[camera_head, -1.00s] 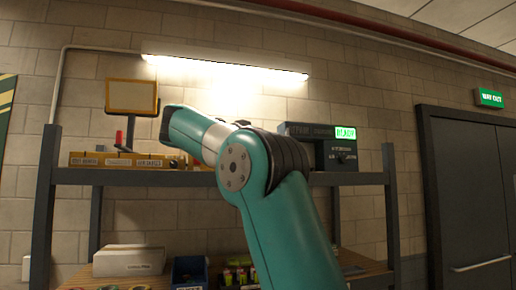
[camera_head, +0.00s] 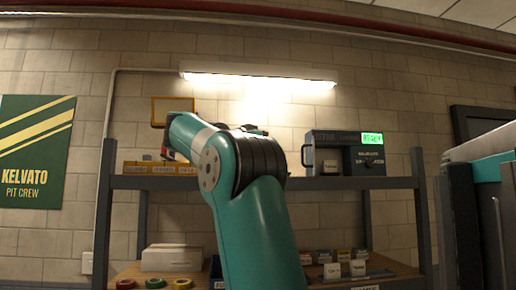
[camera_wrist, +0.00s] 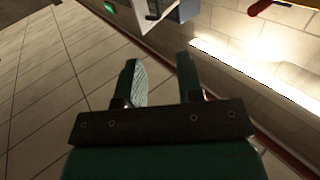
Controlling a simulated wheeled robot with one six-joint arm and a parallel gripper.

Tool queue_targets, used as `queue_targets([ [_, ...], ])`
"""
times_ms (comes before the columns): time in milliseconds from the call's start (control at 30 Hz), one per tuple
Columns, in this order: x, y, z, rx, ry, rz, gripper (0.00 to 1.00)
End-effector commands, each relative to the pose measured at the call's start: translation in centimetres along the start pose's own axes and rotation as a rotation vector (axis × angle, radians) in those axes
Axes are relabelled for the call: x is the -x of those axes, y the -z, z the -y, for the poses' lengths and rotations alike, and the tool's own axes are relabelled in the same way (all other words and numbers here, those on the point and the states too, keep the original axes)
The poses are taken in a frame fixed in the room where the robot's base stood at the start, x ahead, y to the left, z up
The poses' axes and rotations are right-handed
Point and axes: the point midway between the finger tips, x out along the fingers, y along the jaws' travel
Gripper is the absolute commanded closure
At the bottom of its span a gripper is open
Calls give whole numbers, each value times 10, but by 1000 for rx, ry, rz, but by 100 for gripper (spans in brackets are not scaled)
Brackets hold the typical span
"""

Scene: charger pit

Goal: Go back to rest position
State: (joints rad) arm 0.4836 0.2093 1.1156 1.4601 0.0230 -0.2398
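My teal arm rises in the middle of the head view, folded at its elbow in front of the shelf. In the head view the end of the arm points away to the left and my gripper's fingers are hidden. In the wrist view my gripper (camera_wrist: 160,80) shows two fingers set apart with a clear gap between them. Nothing is held between the fingers. Floor tiles and a wall show beyond them.
A shelf (camera_head: 400,182) bears a dark charger unit (camera_head: 325,160) with a green lit display, and yellow bins (camera_head: 150,168). Tape rolls (camera_head: 155,283), a white box (camera_head: 172,258) and small boxes (camera_head: 345,268) sit on the lower wooden level. A teal-and-grey cabinet (camera_head: 490,200) stands close on the right.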

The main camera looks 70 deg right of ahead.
Motion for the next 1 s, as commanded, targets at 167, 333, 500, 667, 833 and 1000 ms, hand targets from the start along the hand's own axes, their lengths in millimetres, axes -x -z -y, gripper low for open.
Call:
queue_targets([
  [167,1,0,1,0,3,0,66],
  [333,1,0,1,0,3,0,66],
  [500,1,0,1,0,2,0,66],
  [667,13,-14,24,30,105,14,66],
  [833,72,-69,96,147,471,80,66],
  [1000,170,-151,144,320,880,189,66],
])
